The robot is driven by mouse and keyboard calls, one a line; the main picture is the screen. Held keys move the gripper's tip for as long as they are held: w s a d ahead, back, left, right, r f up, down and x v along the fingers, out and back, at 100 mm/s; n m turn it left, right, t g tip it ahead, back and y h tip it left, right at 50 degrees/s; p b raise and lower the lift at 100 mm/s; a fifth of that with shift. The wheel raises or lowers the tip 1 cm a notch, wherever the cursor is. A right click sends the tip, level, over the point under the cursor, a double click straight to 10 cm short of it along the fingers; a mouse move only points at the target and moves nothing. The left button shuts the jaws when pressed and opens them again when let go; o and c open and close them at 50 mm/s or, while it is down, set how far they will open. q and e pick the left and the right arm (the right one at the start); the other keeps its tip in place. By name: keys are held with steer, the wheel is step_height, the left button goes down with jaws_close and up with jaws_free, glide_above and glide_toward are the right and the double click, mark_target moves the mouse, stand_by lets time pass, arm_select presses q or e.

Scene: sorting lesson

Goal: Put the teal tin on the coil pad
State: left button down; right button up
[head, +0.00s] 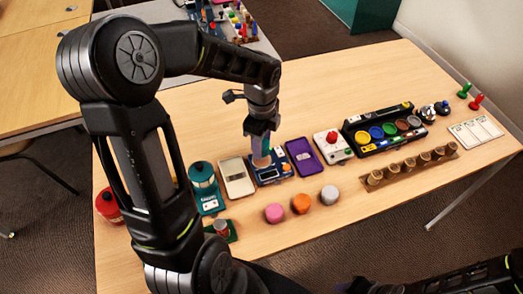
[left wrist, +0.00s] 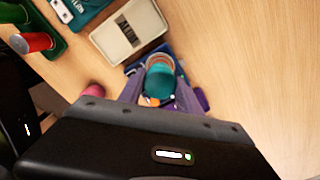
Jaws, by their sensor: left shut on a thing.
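My left gripper (head: 262,150) points down over a small blue board (head: 270,174) near the middle of the table. It is shut on the teal tin, a small round can that shows between the fingers in the left wrist view (left wrist: 159,82). In the head view the fingers hide much of the tin. The blue board, seemingly the coil pad, lies under the tin, and its edge shows in the left wrist view (left wrist: 181,70). I cannot tell whether the tin touches it.
A cream device (head: 237,177) lies left of the board and a purple phone (head: 303,157) right of it. Pink (head: 274,213), orange (head: 301,203) and grey (head: 329,195) discs stand in front. A teal-topped device (head: 203,185) stands further left. The front table strip has free room.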

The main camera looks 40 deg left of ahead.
arm_select(q)
steer(key=shift+f, duration=1.85)
steer(key=shift+f, duration=0.1)
steer(key=c, duration=0.8)
jaws_free()
step_height(320, 180, up, 12)
steer(key=shift+r, duration=0.15)
steer(key=shift+c, duration=0.2)
